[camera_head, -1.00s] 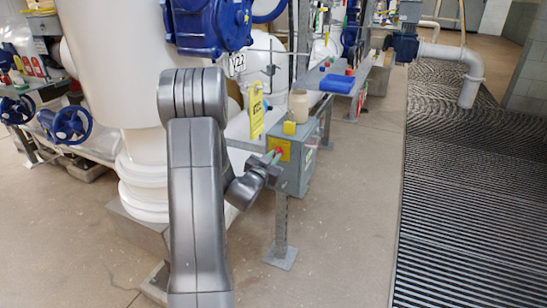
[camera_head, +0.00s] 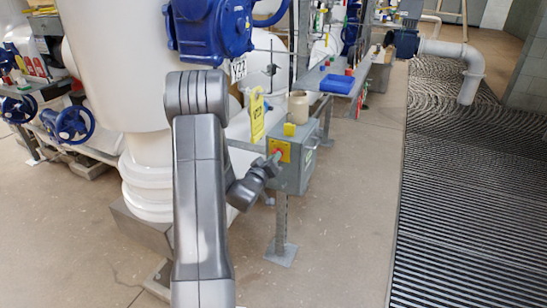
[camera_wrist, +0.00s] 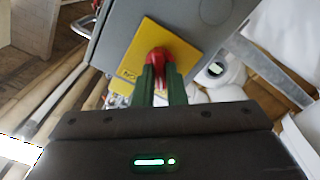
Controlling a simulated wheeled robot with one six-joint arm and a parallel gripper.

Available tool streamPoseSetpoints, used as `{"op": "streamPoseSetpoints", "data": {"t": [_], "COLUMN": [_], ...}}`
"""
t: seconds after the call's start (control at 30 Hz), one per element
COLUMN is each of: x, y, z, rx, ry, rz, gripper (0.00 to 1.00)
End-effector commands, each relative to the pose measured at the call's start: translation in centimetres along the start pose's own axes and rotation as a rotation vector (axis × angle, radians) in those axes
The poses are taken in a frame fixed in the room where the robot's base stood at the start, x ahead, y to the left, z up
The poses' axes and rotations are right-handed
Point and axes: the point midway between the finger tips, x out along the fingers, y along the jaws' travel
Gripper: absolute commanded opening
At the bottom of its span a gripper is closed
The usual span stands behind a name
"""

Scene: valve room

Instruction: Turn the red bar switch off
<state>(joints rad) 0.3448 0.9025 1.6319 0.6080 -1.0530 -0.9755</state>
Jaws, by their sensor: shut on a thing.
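The red bar switch (camera_wrist: 158,57) sits on a yellow plate (camera_wrist: 172,48) on the face of a grey box (camera_wrist: 125,20). In the head view the same switch (camera_head: 278,151) shows small on the yellow plate, partly hidden by my gripper (camera_head: 272,160). In the wrist view my gripper (camera_wrist: 160,72) has its green fingers closed on the sides of the red bar. The bar lies nearly in line with the fingers in that view.
The grey box stands on a metal post (camera_head: 281,220). A beige jar (camera_head: 298,107) and a small yellow block (camera_head: 290,129) sit on top of it. A yellow tag (camera_head: 257,117) hangs beside it. White pipes stand to the left; open floor lies to the right.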

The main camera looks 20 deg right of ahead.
Motion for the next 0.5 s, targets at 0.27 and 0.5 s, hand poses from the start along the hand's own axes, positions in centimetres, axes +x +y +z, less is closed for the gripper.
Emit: {"op": "streamPoseSetpoints", "data": {"t": [0.27, 0.5], "x": [-0.08, -0.08], "y": [-0.08, -0.11], "z": [0.11, 0.15], "rx": [-0.112, -0.143], "ry": [-0.003, -0.003], "rz": [-0.003, -0.002], "gripper": [0.0, 0.0]}}
